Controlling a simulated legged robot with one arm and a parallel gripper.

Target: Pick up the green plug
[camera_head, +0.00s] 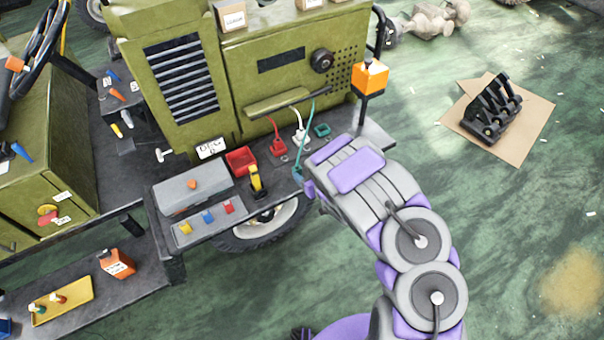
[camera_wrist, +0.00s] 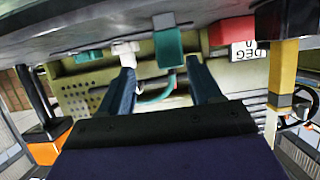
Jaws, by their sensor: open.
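The green plug (camera_head: 298,173) is at the front edge of the dark vehicle ledge, beside the end of my arm, with a green cable rising from it. In the wrist view the green plug (camera_wrist: 168,47) hangs just beyond my fingertips, roughly between them and nearer the right finger. My gripper (camera_wrist: 160,68) is open, with its two blue fingers apart and nothing visibly held. In the head view my gripper (camera_head: 308,187) is mostly hidden by my arm.
A white plug (camera_head: 300,136), a red plug (camera_head: 277,146) and a green socket (camera_head: 322,130) are close by. An orange lamp (camera_head: 369,77) stands at the right corner.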

